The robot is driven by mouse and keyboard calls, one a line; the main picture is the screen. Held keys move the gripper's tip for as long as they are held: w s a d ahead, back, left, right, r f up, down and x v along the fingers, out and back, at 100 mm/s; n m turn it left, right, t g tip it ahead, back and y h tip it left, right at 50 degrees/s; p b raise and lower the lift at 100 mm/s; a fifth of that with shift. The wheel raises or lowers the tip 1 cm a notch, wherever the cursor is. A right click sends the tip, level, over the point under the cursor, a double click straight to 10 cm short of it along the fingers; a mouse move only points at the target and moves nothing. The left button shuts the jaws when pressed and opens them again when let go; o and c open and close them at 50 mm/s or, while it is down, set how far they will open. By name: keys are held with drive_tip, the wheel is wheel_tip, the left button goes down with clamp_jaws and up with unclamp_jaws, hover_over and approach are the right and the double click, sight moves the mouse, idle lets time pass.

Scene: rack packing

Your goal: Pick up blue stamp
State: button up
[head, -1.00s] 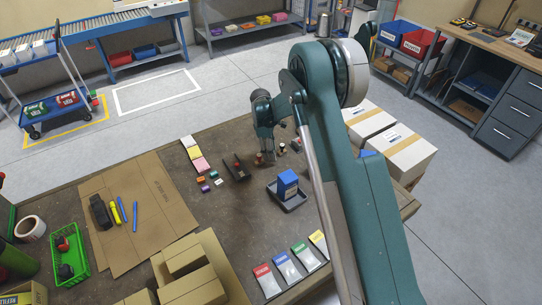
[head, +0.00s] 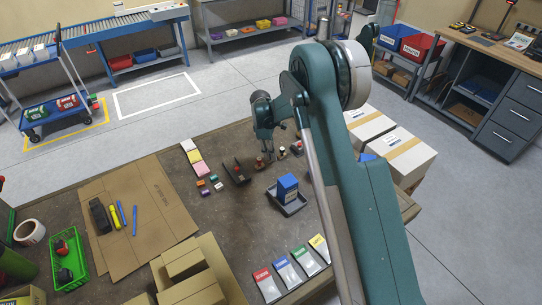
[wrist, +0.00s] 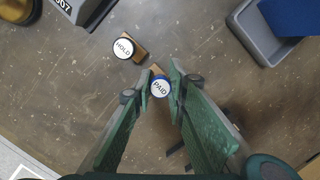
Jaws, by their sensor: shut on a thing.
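The blue stamp (wrist: 161,87) has a blue rim and a white top marked PAID. In the wrist view it sits between the fingertips of my gripper (wrist: 160,80), which are shut on it. In the head view my gripper (head: 268,152) points down low over the brown table among the stamps. The blue stamp is hard to make out there. A second stamp, with a black rim and marked HOLD (wrist: 124,48), stands up and to the left of it in the wrist view, apart from the fingers.
A grey tray (wrist: 252,38) with a blue block (head: 287,188) stands close to the stamps. A dark holder (head: 236,174) and small coloured blocks lie left of my gripper. Cardboard (head: 130,240) covers the table's left side. White boxes (head: 402,150) stand right.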

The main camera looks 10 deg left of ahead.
wheel_tip(320, 180, up, 9)
drive_tip(key=shift+f, duration=0.1)
idle(0.4)
